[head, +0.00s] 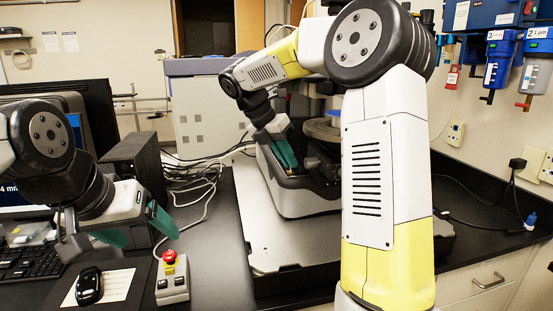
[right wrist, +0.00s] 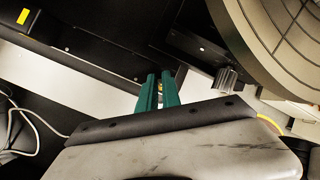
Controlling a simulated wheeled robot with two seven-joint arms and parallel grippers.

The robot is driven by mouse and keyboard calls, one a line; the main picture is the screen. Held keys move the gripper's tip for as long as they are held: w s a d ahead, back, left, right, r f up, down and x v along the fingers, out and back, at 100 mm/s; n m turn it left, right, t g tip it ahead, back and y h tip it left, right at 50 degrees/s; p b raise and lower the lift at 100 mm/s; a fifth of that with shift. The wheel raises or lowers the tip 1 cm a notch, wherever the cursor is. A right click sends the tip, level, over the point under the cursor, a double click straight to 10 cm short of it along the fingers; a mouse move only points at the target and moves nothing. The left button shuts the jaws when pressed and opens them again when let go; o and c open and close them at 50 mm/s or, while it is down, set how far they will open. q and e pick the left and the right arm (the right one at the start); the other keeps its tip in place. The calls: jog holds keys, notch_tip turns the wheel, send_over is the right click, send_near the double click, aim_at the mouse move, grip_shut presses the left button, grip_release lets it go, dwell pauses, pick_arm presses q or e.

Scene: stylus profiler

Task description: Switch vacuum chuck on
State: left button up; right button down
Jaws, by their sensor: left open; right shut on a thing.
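The stylus profiler (head: 283,193) stands on a pale plate on the bench. Its round chuck (head: 322,131) shows behind my right arm, and as a large grooved disc (right wrist: 287,45) at upper right in the right wrist view. My right gripper (head: 287,153) reaches into the profiler's left side. In the right wrist view its green fingers (right wrist: 158,90) are nearly together, with a small brass-coloured switch part (right wrist: 161,86) between their tips. The fingers hide most of it, so its position cannot be told. My left gripper (head: 137,230) is open and empty, above the bench at left.
A black mouse (head: 90,286) and keyboard (head: 30,263) lie at left. Loose cables (head: 200,180) run behind. A knurled knob (right wrist: 228,78) sits near the chuck, right of my right fingers.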

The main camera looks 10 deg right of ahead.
jog(key=s+t, duration=0.1)
jog(key=t, duration=0.1)
jog(key=m+t, duration=0.1)
jog(key=shift+s+t, duration=0.35)
jog(key=shift+t, duration=0.05)
jog(key=shift+s+f+m+t, duration=0.15)
jog(key=shift+s+m+t, duration=0.15)
jog(key=shift+t, duration=0.65)
jog(key=shift+s+f+m+t, duration=0.15)
jog(key=shift+s+m+t, duration=0.15)
jog(key=shift+t, duration=0.65)
jog(key=c, duration=1.5)
grip_release()
jog(key=shift+c, duration=0.2)
jog(key=v, duration=0.7)
jog(key=shift+s+a+r, duration=0.15)
jog(key=shift+s+a, duration=0.05)
jog(key=shift+s, duration=0.1)
